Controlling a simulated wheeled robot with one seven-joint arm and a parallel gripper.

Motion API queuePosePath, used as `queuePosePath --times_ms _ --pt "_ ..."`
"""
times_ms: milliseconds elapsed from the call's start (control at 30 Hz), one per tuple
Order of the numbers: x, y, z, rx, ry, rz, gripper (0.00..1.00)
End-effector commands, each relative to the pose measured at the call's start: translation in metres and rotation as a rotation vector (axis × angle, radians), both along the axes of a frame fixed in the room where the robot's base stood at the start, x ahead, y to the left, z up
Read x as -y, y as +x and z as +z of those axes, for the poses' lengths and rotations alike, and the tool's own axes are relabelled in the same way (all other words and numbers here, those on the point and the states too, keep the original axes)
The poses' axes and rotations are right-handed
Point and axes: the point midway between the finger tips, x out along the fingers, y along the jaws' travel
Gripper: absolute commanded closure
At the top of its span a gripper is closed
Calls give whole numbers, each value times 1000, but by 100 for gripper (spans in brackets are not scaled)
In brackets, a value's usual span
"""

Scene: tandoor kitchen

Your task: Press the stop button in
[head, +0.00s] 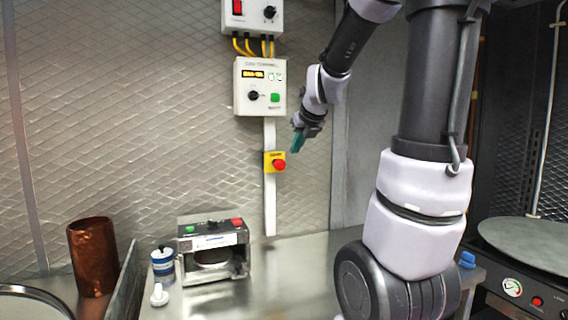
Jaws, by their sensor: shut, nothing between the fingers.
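The stop button (279,165) is a round red mushroom head on a small yellow box (268,155). The box sits on a pale vertical conduit on the quilted metal wall, below a white control panel. My gripper (296,143) is just up and right of the button in the picture, with its teal fingertips shut and pointing down. Nothing is held. The fingertips look apart from the button, though the depth gap is hard to tell. The button's face is in clear view, and whether it is pushed in cannot be told.
The white control panel (260,86) has a green button and a dark knob, with another box (252,15) above. A metal machine (212,268) with green and red buttons stands on the steel counter (285,285). A copper cup (92,257) stands left. A round griddle (525,240) is right.

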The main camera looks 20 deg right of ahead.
Motion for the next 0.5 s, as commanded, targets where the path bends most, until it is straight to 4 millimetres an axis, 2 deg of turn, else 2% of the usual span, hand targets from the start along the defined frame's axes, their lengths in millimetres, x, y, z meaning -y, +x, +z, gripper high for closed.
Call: queuePosePath --times_ms 300,500 --pt "-1 44 -47 -6 -1 2 100" --pt "0 62 -63 -4 -1 -1 100"
